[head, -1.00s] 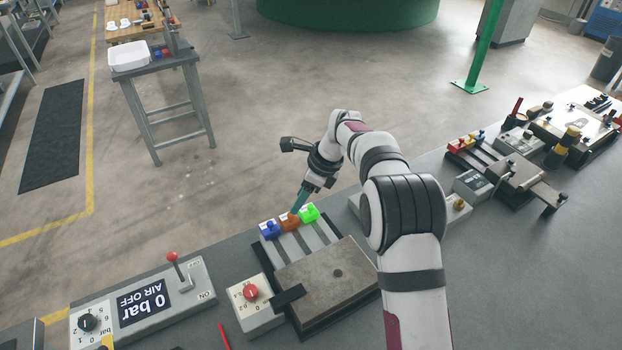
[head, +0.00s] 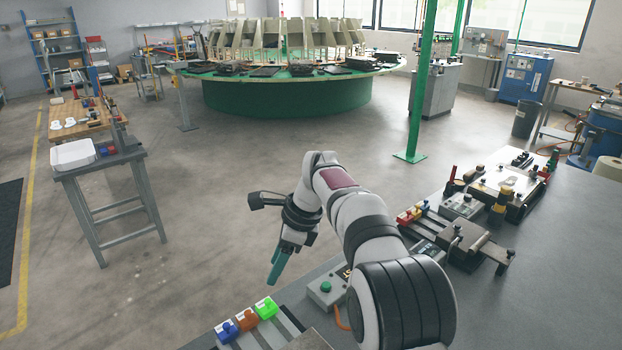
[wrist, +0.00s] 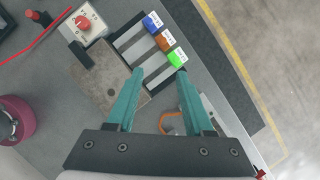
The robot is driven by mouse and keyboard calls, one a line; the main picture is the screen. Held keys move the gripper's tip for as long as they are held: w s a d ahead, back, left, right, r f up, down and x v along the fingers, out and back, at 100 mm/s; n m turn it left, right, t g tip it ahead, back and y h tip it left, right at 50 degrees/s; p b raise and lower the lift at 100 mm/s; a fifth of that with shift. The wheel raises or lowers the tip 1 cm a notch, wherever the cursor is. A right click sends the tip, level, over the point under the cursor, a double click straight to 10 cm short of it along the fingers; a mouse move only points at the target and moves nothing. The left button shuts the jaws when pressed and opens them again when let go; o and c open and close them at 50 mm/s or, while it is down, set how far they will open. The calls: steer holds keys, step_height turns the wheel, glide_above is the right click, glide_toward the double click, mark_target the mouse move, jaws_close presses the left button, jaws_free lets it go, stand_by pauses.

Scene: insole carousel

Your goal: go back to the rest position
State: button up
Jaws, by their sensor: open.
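My gripper (head: 279,264) is in the air above the bench's far edge, with its teal fingers pointing down. In the wrist view its two fingers (wrist: 160,82) are apart with nothing between them. Below and to its left in the head view is a fixture with a blue block (head: 226,330), an orange block (head: 246,319) and a green block (head: 266,308) in a row. The fixture's metal plate (wrist: 108,82) shows in the wrist view. My gripper is clear of the blocks.
A control box with a red knob (wrist: 83,22) sits beside the fixture. A box with a green button (head: 326,288) is right of my gripper. Another block fixture (head: 425,222) stands farther right. A green carousel (head: 285,95) and a side table (head: 97,165) stand beyond open floor.

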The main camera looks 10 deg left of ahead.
steer(key=s+d+r+n+h, duration=0.1)
steer(key=s+d+r+n, duration=0.35)
steer(key=s+d, duration=0.55)
steer(key=s+d+f+n, duration=0.2)
steer(key=s, duration=0.6)
steer(key=s+d+f+n+h, duration=0.1)
steer(key=s+d+f+n, duration=0.1)
steer(key=s, duration=0.6)
steer(key=s+d+f+n, duration=0.2)
steer(key=s+d+n, duration=0.1)
steer(key=s, duration=0.5)
steer(key=shift+s+d+h, duration=0.3)
steer(key=shift+s+d, duration=0.05)
steer(key=shift+d, duration=0.35)
